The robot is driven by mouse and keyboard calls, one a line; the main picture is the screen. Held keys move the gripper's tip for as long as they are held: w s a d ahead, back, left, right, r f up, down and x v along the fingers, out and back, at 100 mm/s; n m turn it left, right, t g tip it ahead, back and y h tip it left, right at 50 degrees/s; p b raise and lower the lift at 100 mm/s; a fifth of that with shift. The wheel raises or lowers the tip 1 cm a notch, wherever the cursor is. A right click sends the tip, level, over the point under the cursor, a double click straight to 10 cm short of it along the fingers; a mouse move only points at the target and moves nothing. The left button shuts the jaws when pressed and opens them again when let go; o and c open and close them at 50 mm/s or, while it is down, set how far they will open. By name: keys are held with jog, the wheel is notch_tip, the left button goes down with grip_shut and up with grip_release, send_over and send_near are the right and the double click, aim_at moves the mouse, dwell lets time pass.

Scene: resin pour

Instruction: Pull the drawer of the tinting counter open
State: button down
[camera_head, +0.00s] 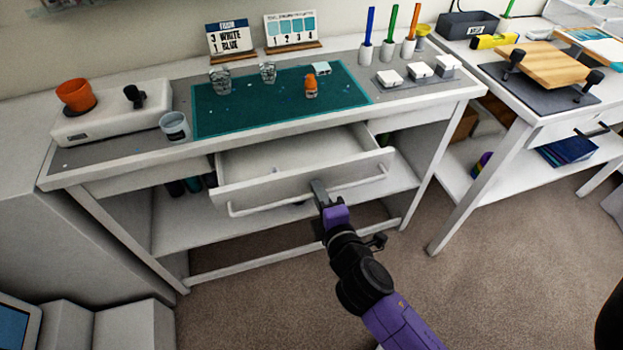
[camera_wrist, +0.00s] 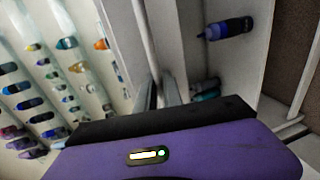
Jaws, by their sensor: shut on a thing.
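The tinting counter (camera_head: 130,166) is a white table with a grey top. Its drawer (camera_head: 262,190) stands partly open, with its pale interior showing from above. A long white bar handle (camera_head: 270,203) runs along the drawer front. My gripper (camera_head: 319,192) is at the middle of this handle and is shut on it. The fingers also show in the wrist view (camera_wrist: 158,92), close around a pale bar. The exact contact is partly hidden by the fingers.
A teal mat (camera_head: 230,115) on the counter holds clear cups and an orange-capped bottle (camera_head: 311,86). Several bottles lie or stand below the counter. A second white table (camera_head: 490,175) stands to the right. Carpeted floor in front is clear.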

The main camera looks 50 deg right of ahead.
jog(key=shift+f+b+v, duration=0.15)
jog(key=shift+b+v, duration=0.05)
jog(key=shift+v, duration=0.65)
jog(key=shift+f+b+v, duration=0.2)
jog(key=shift+v, duration=0.6)
jog(key=c, duration=1.8)
grip_release()
jog(key=shift+o, duration=0.2)
jog(key=b+v, duration=0.2)
jog(key=v, duration=0.6)
